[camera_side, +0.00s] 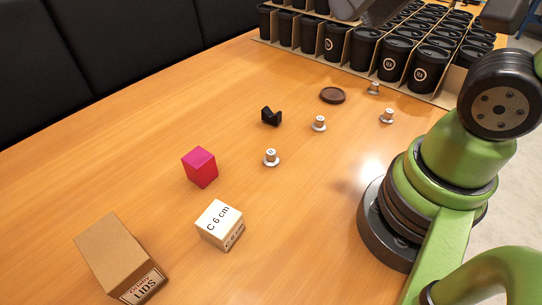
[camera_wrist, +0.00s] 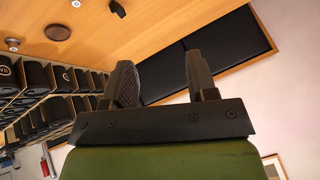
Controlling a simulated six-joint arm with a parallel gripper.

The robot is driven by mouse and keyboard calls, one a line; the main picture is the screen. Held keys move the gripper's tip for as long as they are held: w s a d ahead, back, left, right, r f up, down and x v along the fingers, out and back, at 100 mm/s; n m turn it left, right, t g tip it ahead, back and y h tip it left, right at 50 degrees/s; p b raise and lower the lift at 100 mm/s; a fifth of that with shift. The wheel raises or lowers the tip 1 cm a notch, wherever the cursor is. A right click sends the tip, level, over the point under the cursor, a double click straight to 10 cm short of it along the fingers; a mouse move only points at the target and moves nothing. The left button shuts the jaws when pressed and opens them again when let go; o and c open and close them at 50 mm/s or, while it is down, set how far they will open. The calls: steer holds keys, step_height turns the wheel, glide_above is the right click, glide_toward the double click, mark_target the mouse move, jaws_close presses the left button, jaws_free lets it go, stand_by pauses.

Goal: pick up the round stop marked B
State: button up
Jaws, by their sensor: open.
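Several small round white stops with raised knobs stand on the wooden table in the side view: a front one (camera_side: 272,158), a middle one (camera_side: 319,124), a right one (camera_side: 387,117) and a back one (camera_side: 374,88). Their top marks are too small to read, so I cannot tell which is B. Two stops show at the upper left of the wrist view, one near the edge (camera_wrist: 12,42) and one at the top (camera_wrist: 76,3). My gripper (camera_wrist: 160,82) is open with nothing between its fingers, away from the stops. In the side view it is mostly cut off.
A cardboard tray (camera_side: 345,72) of black cups fills the back. A brown disc (camera_side: 332,95) and a black notched block (camera_side: 271,117) lie near the stops. A magenta cube (camera_side: 200,168), a "C 6 cm" block (camera_side: 220,224) and a lids box (camera_side: 118,256) stand in front.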

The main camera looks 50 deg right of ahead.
steer(key=w+f+n+g, duration=0.3)
steer(key=w+f+n, duration=0.1)
steer(key=w, duration=0.2)
steer(key=n+g+h, duration=0.2)
steer(key=n+g, duration=0.1)
steer(key=n, duration=0.3)
glide_above(271, 152)
step_height(271, 152, down, 12)
steer(key=shift+n+g, duration=0.3)
steer(key=shift+n, duration=0.4)
steer(key=f, duration=0.8)
steer(key=shift+w+d+f, duration=0.15)
steer(key=shift+w, duration=0.15)
steer(key=shift+s+f, duration=0.15)
steer(key=shift+f, duration=1.4)
steer(key=shift+s+f, duration=0.1)
steer(key=shift+f, duration=1.45)
steer(key=shift+c, duration=0.2)
steer(key=c, duration=0.7)
